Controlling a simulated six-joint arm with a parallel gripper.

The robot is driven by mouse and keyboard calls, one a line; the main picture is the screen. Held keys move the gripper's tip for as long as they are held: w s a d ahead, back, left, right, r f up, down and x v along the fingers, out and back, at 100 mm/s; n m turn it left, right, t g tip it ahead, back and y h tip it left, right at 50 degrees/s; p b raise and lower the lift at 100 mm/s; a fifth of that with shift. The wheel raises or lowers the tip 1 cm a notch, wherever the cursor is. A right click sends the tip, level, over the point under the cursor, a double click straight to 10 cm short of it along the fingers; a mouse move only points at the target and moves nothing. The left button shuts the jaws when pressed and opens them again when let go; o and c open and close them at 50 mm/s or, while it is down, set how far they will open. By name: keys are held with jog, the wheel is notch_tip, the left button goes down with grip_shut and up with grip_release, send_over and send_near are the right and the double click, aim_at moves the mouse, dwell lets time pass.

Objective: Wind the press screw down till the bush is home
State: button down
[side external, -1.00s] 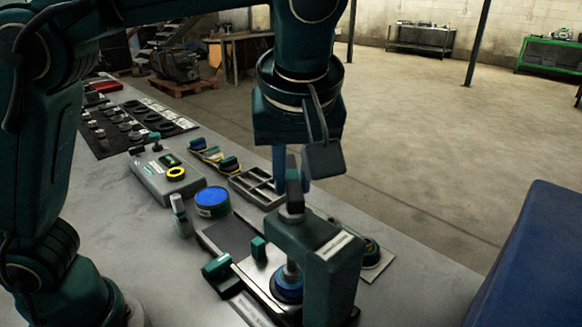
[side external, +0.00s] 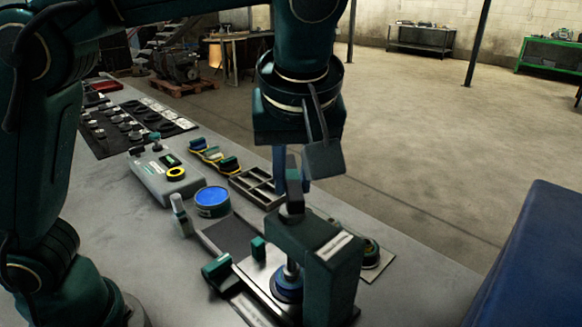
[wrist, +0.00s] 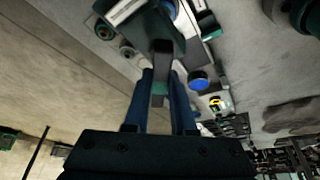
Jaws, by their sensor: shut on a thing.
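The dark green press (side external: 335,262) stands near the front of the bench with a pale label on its top. Its screw shows as a metal shaft (side external: 291,269) under the top beam, reaching down to the blue bush (side external: 287,286). I cannot tell how deep the bush sits. The screw's upright handle (side external: 293,187) rises above the press. My gripper (side external: 291,181) points straight down, its blue fingers shut on the handle. In the wrist view, the handle (wrist: 159,87) lies between the two fingertips (wrist: 161,76).
A blue-topped round tin (side external: 211,198), a small bottle (side external: 180,212) and a grey box with a yellow ring (side external: 165,178) stand left of the press. An empty divided tray (side external: 256,186) lies behind. A large blue object (side external: 535,260) fills the right foreground.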

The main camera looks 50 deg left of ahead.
jog(key=m, duration=0.2)
jog(key=m+t+h, duration=0.1)
jog(key=shift+s+a+m, duration=0.2)
jog(key=shift+a+m, duration=0.05)
jog(key=shift+m, duration=0.15)
jog(key=shift+f+m+h, duration=0.1)
jog(key=shift+m+h, duration=0.2)
jog(key=shift+m, duration=0.4)
jog(key=m+h, duration=0.1)
jog(key=m, duration=0.3)
jog(key=shift+a+f+t+h, duration=0.15)
jog(key=shift+a+t+h, duration=0.05)
jog(key=shift+t+h, duration=0.2)
jog(key=c, duration=0.8)
grip_release()
jog(key=shift+o, duration=0.2)
jog(key=shift+r, duration=2.8)
